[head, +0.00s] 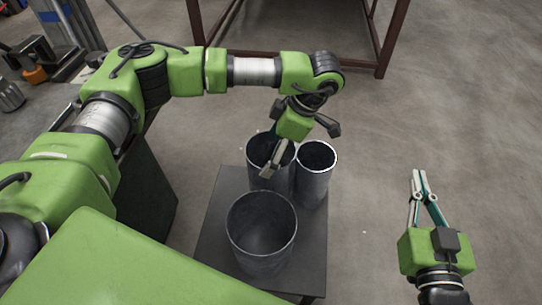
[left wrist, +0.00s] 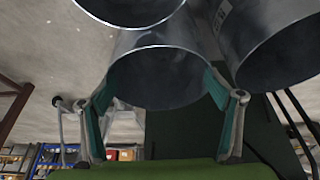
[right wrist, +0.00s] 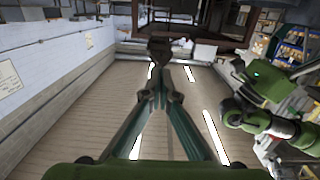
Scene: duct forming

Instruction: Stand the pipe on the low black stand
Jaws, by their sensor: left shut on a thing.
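Three open grey metal pipes are grouped at the low black stand (head: 222,225). My left gripper (head: 277,160) is shut on the back left pipe (head: 258,178), with its fingers at the upper part. In the left wrist view this held pipe (left wrist: 160,75) is between the two fingers. It looks upright; its base is hidden behind the front pipe, so I cannot tell whether it touches the stand. The wider front pipe (head: 262,240) and the back right pipe (head: 313,180) stand upright close beside it. My right gripper (head: 420,177) is shut and empty, off to the right.
A brown metal frame table (head: 384,55) stands at the back. A dark cabinet (head: 150,190) is left of the stand, under my left arm. The concrete floor (head: 450,120) right of the stand is clear except for my right arm.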

